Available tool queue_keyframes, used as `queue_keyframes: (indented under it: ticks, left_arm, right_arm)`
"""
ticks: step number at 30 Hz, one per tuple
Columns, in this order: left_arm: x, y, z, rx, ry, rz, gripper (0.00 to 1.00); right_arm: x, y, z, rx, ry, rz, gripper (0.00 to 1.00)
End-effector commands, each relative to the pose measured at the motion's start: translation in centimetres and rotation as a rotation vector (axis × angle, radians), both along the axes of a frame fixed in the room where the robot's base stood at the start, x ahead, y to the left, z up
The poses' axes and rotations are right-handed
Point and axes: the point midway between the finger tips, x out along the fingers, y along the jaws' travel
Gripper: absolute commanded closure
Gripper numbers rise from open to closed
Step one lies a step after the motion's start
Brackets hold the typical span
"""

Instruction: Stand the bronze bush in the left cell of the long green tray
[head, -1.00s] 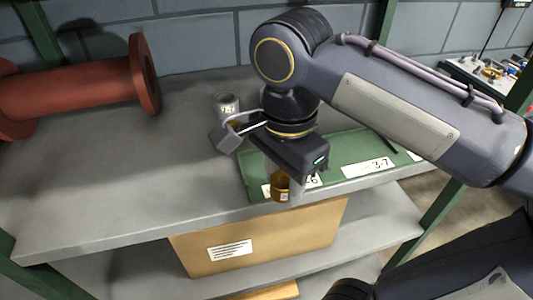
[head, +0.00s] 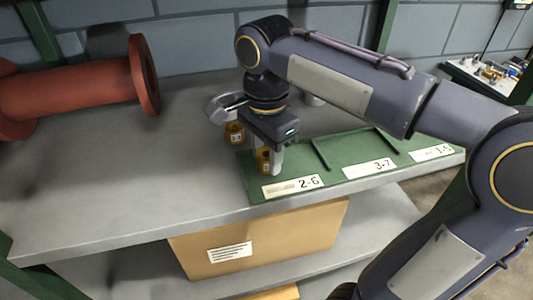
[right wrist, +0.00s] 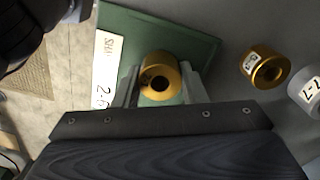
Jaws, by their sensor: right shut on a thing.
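My right gripper (head: 270,168) is shut on a bronze bush (head: 262,157), which is upright between the fingers. In the right wrist view the bush (right wrist: 160,80) shows its bore, with a finger on each side. It is over the left cell, labelled 2-6, of the long green tray (head: 345,172); whether its base touches the floor of the cell I cannot tell. A second bronze bush (head: 235,133) stands on the shelf just outside the tray's left end, and also shows in the right wrist view (right wrist: 267,67). My left gripper is not in view.
A grey labelled cylinder (right wrist: 308,95) stands near the second bush. A red flanged pipe (head: 75,88) lies at the back left. The shelf's front left is clear. A cardboard box (head: 262,238) sits below.

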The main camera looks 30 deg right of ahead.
Motion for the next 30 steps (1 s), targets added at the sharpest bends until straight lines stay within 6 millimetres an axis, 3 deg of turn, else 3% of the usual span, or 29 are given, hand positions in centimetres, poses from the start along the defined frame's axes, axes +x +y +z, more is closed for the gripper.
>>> queue_keyframes:
  ticks: [5, 6, 11, 20, 30]
  left_arm:
    - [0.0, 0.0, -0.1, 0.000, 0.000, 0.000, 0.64]
    - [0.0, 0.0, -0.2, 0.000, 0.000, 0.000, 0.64]
    - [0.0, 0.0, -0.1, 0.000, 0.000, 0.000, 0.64]
    - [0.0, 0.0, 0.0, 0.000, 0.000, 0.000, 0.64]
    - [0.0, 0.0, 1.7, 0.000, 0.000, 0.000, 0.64]
  right_arm:
    - [0.0, 0.0, -0.2, 0.000, -0.001, 0.000, 0.95]
    - [0.0, 0.0, -0.3, 0.000, 0.000, 0.000, 0.61]
    - [0.0, 0.0, -0.3, 0.000, 0.000, 0.000, 0.41]
    - [0.0, 0.0, 0.0, 0.000, 0.000, 0.000, 0.41]
    - [0.0, 0.1, 5.2, 0.000, -0.001, 0.001, 0.41]
